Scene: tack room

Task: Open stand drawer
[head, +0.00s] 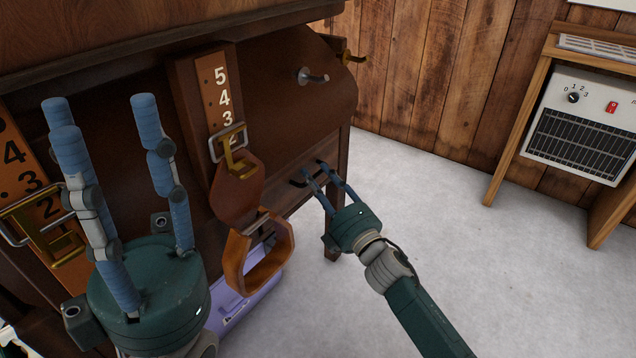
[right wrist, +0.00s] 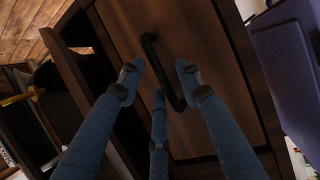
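The stand is a dark brown wooden piece (head: 270,110) at the left and centre of the head view. Its drawer (head: 318,154) is low at the right end, with a black bar handle (head: 297,183). The drawer looks shut. The right wrist view shows the drawer front (right wrist: 200,35) and the handle (right wrist: 149,45) up close. My right gripper (head: 314,171) is at the handle, fingers spread, with the handle running between the fingertips (right wrist: 158,76). I cannot tell if they touch it. My left gripper (head: 102,103) is open and empty in front of the stand's left part.
Numbered strap panels (head: 222,95) and a hanging brown stirrup-like loop (head: 260,262) are beside my left gripper. A purple box (head: 245,302) is below. Metal hooks (head: 313,77) stick out of the stand. A heater (head: 583,125) stands at right; the pale floor (head: 450,230) between is clear.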

